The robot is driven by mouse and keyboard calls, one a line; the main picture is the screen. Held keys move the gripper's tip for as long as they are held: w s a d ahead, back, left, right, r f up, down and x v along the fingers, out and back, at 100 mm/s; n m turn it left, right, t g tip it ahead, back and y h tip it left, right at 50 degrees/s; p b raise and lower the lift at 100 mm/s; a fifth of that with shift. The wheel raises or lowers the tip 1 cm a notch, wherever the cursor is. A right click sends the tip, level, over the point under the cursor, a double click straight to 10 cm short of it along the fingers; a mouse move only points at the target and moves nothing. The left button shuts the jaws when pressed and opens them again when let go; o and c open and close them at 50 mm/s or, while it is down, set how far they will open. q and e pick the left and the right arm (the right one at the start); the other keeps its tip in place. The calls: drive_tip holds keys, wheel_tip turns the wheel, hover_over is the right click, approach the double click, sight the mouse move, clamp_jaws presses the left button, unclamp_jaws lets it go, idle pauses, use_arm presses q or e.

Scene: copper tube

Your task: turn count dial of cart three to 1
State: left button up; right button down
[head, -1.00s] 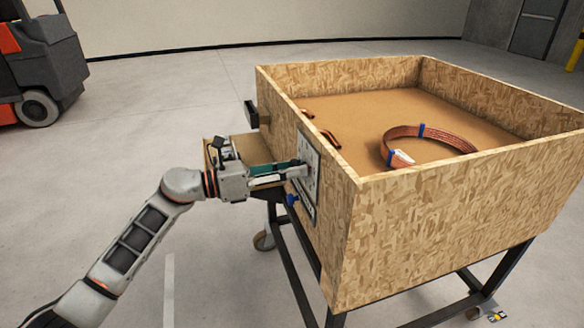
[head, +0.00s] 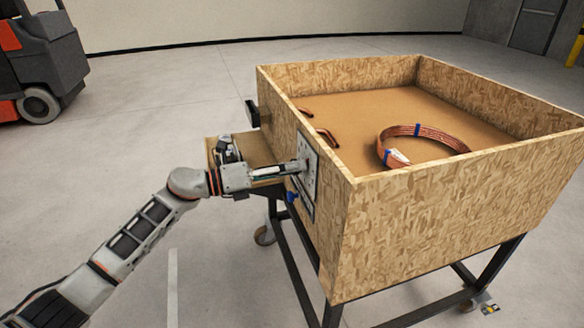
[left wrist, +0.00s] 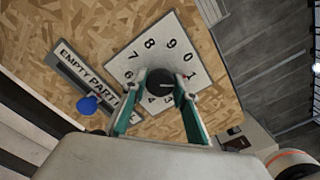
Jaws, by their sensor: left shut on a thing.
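The count dial is a white square plate (left wrist: 120,66) with black digits, fixed to the side of the wooden cart (head: 440,215). The plate also shows edge-on in the head view. Its round black knob (left wrist: 160,82) sits in the middle, with a light mark pointing right, roughly toward the 1. My left gripper (left wrist: 161,77) is shut on the knob, one teal-backed finger on each side. In the head view the left gripper (head: 297,168) reaches the plate from the left. The fingers hide part of the lower digits. My right gripper is not in view.
An "EMPTY PARTIAL" label strip (left wrist: 88,72) with a blue knob (left wrist: 87,105) lies beside the dial. A copper coil (head: 450,138) lies inside the cart. A black handle (head: 252,113) sticks out of the cart's side. A forklift (head: 40,65) stands at the far left.

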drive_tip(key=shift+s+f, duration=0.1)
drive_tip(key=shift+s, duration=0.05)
use_arm(q)
drive_tip(key=o, duration=1.1)
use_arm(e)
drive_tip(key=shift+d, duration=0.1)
use_arm(q)
drive_tip(key=v, duration=1.2)
drive_tip(key=s+a+f+m+t+y+p, duration=0.1)
drive_tip(key=s+a+f+m+y, duration=0.2)
drive_tip(key=s+f+m, duration=0.7)
drive_tip(key=s+a+f+m+t+y+p, duration=0.2)
drive_tip(key=s+f+m+y, duration=0.4)
drive_tip(key=s+f+m, duration=0.5)
drive_tip(key=s+a+f+m+t+y+p, duration=0.1)
drive_tip(key=s+f+m+y, duration=0.4)
drive_tip(key=s+f+m, duration=0.6)
drive_tip(key=shift+a+f+m+t+y+p, duration=0.15)
drive_tip(key=shift+a+m+t+p, duration=0.1)
drive_tip(key=shift+a+m, duration=0.4)
drive_tip(key=shift+a+f+m+t+y+p, duration=0.15)
drive_tip(key=shift+a+m+t, duration=0.1)
drive_tip(key=shift+a+m, duration=0.4)
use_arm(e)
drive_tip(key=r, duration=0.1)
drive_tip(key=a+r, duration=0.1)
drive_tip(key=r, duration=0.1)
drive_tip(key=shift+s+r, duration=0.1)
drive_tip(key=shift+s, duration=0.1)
